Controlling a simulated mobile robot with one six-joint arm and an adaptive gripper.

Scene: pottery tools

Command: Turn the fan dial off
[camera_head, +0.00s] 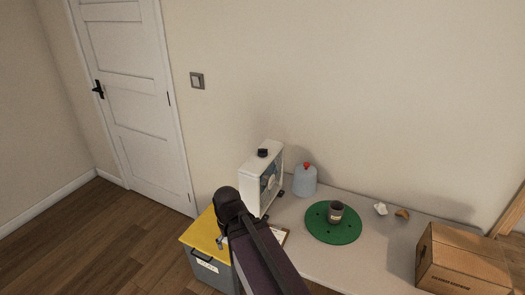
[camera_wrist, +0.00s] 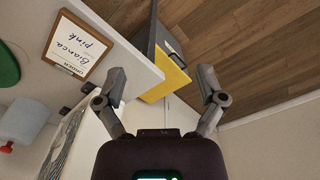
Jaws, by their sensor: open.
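The fan (camera_head: 262,178) is a white box-shaped unit standing at the left end of the table. Its black dial (camera_head: 263,153) sits on the top face. My arm reaches up in front of the fan's lower part, and my gripper shows only as a small tip (camera_head: 220,242) in the head view, low and left of the fan. In the wrist view my gripper (camera_wrist: 162,88) is open, with its fingers wide apart and nothing between them. The dial does not show clearly in the wrist view.
The table (camera_head: 375,245) carries a green disc (camera_head: 318,232) with a dark cup (camera_head: 336,212), a blue-grey jug (camera_head: 305,182) with a red cap and a cardboard box (camera_head: 462,262). A yellow-lidded grey bin (camera_head: 207,270) stands left of the table. An order card (camera_wrist: 78,45) lies near the table edge.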

